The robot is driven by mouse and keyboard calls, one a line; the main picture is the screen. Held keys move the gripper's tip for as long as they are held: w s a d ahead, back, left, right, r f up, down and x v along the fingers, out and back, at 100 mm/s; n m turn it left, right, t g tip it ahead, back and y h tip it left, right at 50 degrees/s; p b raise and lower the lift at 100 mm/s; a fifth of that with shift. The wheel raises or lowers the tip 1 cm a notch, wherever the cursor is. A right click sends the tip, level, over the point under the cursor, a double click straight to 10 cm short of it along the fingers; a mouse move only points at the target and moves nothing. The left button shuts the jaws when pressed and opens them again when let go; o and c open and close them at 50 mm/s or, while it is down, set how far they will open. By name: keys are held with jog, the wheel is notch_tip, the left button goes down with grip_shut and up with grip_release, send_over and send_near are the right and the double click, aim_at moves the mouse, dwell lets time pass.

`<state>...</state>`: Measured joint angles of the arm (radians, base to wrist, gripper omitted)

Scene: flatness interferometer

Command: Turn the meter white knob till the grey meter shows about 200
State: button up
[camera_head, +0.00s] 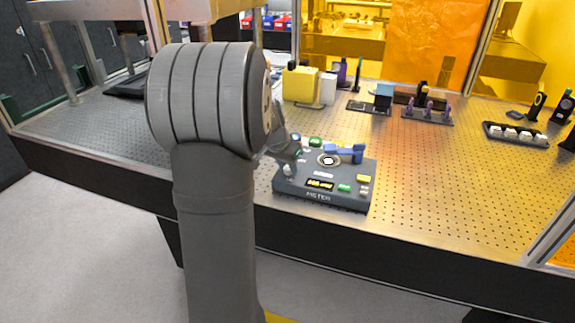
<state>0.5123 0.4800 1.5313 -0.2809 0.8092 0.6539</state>
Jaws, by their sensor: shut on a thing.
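The grey meter (312,197), a dark box with METER lettering on its front, sits near the front edge of the perforated table. Its small display (320,184) has lit yellow digits, too small to read surely. The meter white knob (288,170) is at the left of its top, partly hidden by my gripper. My gripper (289,162) reaches down from behind my arm and appears shut on this knob. Its fingers are small and partly hidden. A round white-ringed dial (328,159) and a blue lever-like part (345,152) are on the meter's top.
Behind stand a yellow block (302,84), a blue block (383,95) and a rack with purple pieces (428,113). A black tray with white pieces (515,134) is at the right. The table right of the meter is clear.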

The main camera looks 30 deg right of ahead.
jog(key=shift+m+g, duration=0.4)
jog(key=shift+m, duration=0.6)
jog(key=o, duration=1)
jog(key=shift+r, duration=0.1)
jog(key=v, duration=1.7)
jog(key=shift+a, duration=0.35)
